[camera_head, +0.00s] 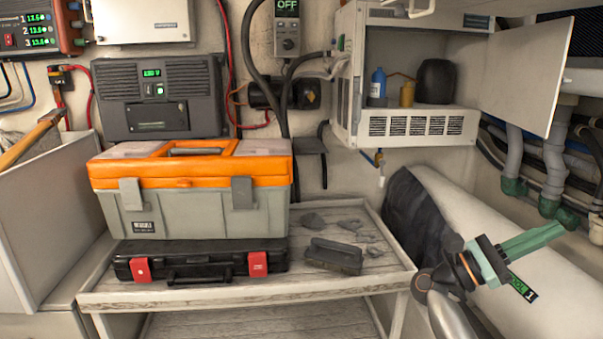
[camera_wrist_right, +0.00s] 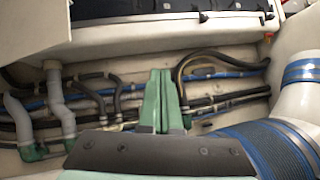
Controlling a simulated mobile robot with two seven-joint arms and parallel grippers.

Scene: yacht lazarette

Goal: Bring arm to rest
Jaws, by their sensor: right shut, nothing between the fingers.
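My right gripper (camera_head: 562,229) is at the right of the head view, in front of a large white rounded shape. Its green fingers point right and slightly up, and they are shut with nothing between them. In the right wrist view the gripper (camera_wrist_right: 160,78) shows at the middle, its two green fingers together. Pipes and hoses lie beyond the fingertips. My left gripper is not in the head view.
A wooden bench (camera_head: 240,291) holds an orange and grey toolbox (camera_head: 190,205), a black case (camera_head: 200,263) and a dark brush-like block (camera_head: 333,257). An open white cabinet (camera_head: 412,127) holds bottles; its door (camera_head: 527,70) stands open above my right gripper. Grey pipes (camera_head: 555,160) run at the right wall.

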